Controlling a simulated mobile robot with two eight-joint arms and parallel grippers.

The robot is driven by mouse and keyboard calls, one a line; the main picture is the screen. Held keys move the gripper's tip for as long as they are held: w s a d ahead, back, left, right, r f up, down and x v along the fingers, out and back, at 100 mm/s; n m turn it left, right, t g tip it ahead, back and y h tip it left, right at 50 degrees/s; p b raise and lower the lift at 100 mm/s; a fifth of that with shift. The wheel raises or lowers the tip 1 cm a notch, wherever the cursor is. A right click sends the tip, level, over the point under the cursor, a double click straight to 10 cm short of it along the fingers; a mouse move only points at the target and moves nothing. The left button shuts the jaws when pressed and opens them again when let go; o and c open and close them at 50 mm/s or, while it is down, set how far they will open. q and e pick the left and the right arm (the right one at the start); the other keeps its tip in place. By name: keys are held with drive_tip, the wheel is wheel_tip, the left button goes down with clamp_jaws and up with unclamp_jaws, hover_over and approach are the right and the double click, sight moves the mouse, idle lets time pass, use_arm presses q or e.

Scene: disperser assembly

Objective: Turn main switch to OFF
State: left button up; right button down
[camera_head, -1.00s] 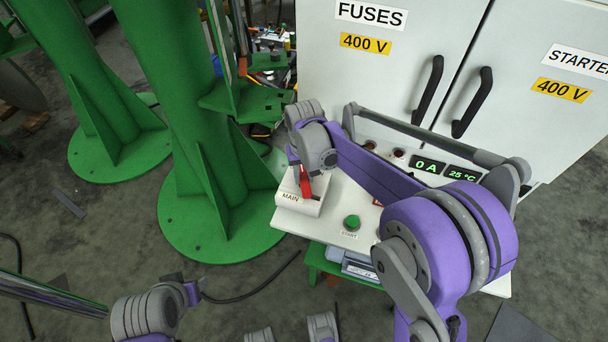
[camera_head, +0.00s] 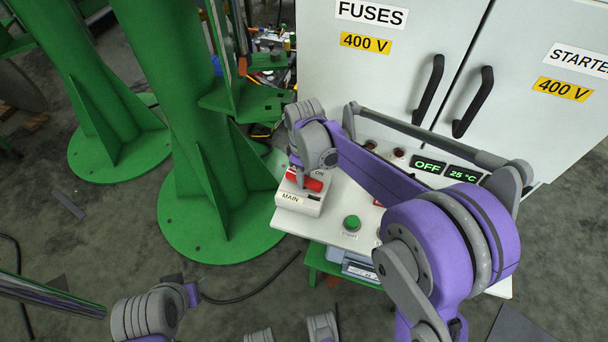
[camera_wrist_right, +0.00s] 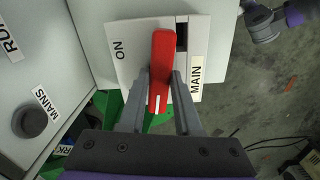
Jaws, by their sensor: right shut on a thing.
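The main switch is a white box (camera_head: 288,199) labelled MAIN on the corner of the control desk. Its red handle (camera_head: 315,175) lies across the top. In the right wrist view the red handle (camera_wrist_right: 162,62) sits between the word ON and a dark slot, near the MAIN label. My right gripper (camera_head: 298,177) is over the box from above; in the wrist view its two fingers (camera_wrist_right: 160,100) are on either side of the handle, shut on it. A display (camera_head: 427,165) on the desk reads OFF. My left arm's end shows at the lower left; its jaws are not clear.
Grey cabinet doors (camera_head: 385,90) with black handles stand behind. A green column (camera_head: 195,110) with a round base stands left of the desk. Open floor lies at the front left.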

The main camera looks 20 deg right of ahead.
drive_tip(key=shift+n, duration=0.8)
drive_tip(key=c, duration=0.6)
unclamp_jaws()
drive_tip(key=shift+r, duration=0.15)
wheel_tip(320, 180, up, 11)
drive_tip(key=p, duration=0.1)
drive_tip(key=shift+f, duration=0.2)
